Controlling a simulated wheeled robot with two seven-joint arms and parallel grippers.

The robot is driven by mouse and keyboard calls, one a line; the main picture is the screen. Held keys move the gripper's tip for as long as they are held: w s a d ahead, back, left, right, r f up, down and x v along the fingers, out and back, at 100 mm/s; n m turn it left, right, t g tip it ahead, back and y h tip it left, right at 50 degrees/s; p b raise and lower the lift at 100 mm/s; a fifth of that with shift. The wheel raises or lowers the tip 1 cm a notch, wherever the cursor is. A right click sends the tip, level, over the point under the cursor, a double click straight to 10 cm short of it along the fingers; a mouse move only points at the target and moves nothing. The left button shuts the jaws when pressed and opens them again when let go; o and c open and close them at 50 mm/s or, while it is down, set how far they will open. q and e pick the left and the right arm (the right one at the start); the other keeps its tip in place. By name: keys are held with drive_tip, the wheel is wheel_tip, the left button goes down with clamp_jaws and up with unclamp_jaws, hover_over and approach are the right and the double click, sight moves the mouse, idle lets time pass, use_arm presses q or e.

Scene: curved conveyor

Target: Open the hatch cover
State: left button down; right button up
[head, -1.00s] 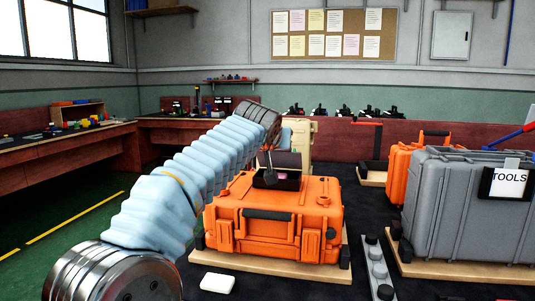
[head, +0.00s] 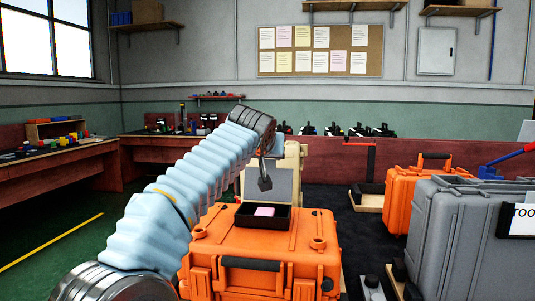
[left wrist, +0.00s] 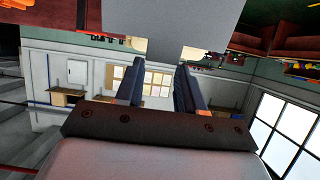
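A beige box-like unit (head: 292,160) stands behind the orange case. A flat grey panel (head: 284,184) is on its near side; it may be the hatch cover, but no label shows. My left gripper (head: 265,178) hangs pointing down in front of this panel and above the black tray; I cannot tell if it touches the panel. In the left wrist view my left gripper (left wrist: 159,70) has its two dark fingers apart, with nothing seen between them. A pale grey surface (left wrist: 190,28) fills the top of that view just past the fingertips. My right gripper is not in view.
The orange case (head: 215,238) carries a black tray (head: 248,222) with a pink block (head: 265,211) in it. A grey tool case (head: 450,235) and another orange case (head: 400,190) stand at the right. Workbenches line the left and back.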

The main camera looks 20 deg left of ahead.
use_arm(q)
drive_tip(key=shift+w+a+r, duration=0.2)
drive_tip(key=shift+w+r, duration=0.1)
drive_tip(key=shift+w, duration=0.15)
drive_tip(key=c, duration=1.8)
unclamp_jaws()
drive_tip(key=shift+w+f, duration=0.1)
drive_tip(key=o, duration=1.1)
drive_tip(key=shift+f, duration=0.2)
drive_tip(key=shift+d, duration=0.1)
drive_tip(key=shift+s, duration=0.25)
drive_tip(key=shift+b+v, duration=1.65)
drive_tip(key=shift+v, duration=5)
